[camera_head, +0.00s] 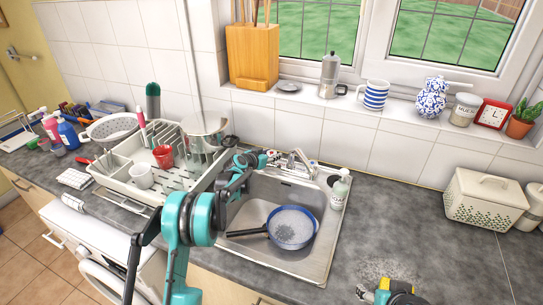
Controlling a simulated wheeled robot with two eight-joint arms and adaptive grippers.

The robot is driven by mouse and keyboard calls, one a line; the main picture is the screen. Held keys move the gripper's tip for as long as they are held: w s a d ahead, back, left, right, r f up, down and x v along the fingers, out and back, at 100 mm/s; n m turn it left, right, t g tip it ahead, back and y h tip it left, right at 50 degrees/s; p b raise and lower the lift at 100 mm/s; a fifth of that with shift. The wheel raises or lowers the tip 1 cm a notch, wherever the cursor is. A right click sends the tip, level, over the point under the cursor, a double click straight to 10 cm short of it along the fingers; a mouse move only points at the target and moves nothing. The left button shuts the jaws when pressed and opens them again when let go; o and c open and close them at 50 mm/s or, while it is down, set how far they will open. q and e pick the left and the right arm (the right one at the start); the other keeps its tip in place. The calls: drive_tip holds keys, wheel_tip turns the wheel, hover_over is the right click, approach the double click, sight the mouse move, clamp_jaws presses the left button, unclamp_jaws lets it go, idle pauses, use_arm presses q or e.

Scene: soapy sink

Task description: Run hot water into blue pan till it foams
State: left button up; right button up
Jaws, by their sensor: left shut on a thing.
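The blue pan (290,227) sits in the sink basin, its dark handle pointing left. Pale, speckled, foam-like content covers its bottom. The metal tap (302,162) stands at the sink's back edge; I cannot make out a water stream. My left gripper (264,158) is at the tap's left side, shut on a small knob with red on it, apparently the hot tap knob (272,153). The gripper partly hides it. Part of my right arm, teal and black, shows at the bottom edge beside something yellow; its fingers are not clear.
A dish rack (128,184) with a red cup (163,156), a white cup (141,176) and a pot (205,130) stands left of the sink. A soap bottle (341,190) stands at the sink's right edge. A whitish patch (385,268) lies on the counter, otherwise mostly clear there.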

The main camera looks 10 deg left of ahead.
use_arm(q)
drive_tip(key=shift+m+g+h, duration=0.3)
drive_tip(key=shift+m+h, duration=0.3)
drive_tip(key=o, duration=1.2)
drive_tip(key=v, duration=1.2)
drive_tip(key=shift+f, duration=0.1)
drive_tip(key=shift+a, duration=0.1)
